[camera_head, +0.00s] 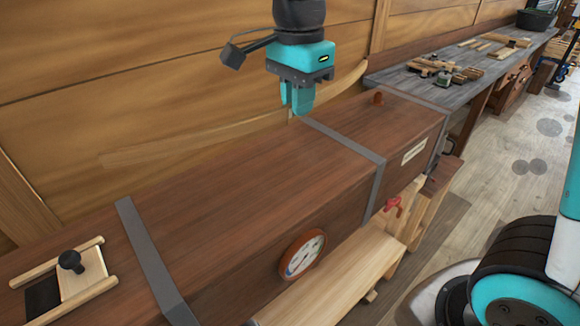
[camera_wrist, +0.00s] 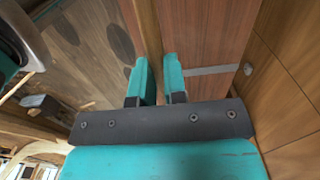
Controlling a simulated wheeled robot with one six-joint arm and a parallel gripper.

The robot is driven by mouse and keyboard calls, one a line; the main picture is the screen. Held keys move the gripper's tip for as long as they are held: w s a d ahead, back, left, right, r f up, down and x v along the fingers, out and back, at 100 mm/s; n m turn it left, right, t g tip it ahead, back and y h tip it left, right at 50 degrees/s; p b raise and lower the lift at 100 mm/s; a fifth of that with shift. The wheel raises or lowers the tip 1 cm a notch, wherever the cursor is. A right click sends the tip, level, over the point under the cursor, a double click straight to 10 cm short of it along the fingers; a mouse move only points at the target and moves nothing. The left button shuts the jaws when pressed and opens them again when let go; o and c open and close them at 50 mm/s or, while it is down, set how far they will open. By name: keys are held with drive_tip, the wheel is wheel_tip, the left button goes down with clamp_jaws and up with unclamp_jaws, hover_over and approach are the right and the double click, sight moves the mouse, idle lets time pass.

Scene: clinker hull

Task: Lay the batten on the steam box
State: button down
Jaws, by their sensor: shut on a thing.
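The steam box (camera_head: 235,205) is a long reddish-brown wooden box with grey metal straps, running diagonally through the head view. It also fills the upper right of the wrist view (camera_wrist: 208,35). The batten (camera_head: 190,145) is a long, thin, pale, slightly curved strip. In the head view it passes behind my gripper (camera_head: 298,103), overlapping the plank wall and the box's far side. In the wrist view the batten (camera_wrist: 147,30) runs up from between the two teal fingers of my gripper (camera_wrist: 159,82), which is shut on it. Whether the batten touches the box cannot be told.
On the box top are a sliding vent with a black knob (camera_head: 70,261) and an orange-brown peg (camera_head: 378,98). A gauge (camera_head: 302,254) and red valve (camera_head: 393,204) are on its front. A workbench (camera_head: 420,85) with wooden pieces stands beyond. The box top's middle is clear.

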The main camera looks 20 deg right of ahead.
sight(297, 183)
wheel_tip(297, 183, down, 15)
drive_tip(key=p, duration=0.2)
drive_tip(key=shift+d+f+p, duration=0.1)
drive_tip(key=shift+f+p, duration=0.1)
drive_tip(key=shift+p, duration=0.1)
drive_tip(key=shift+f, duration=0.1)
drive_tip(key=c, duration=1.2)
unclamp_jaws()
drive_tip(key=shift+o, duration=0.2)
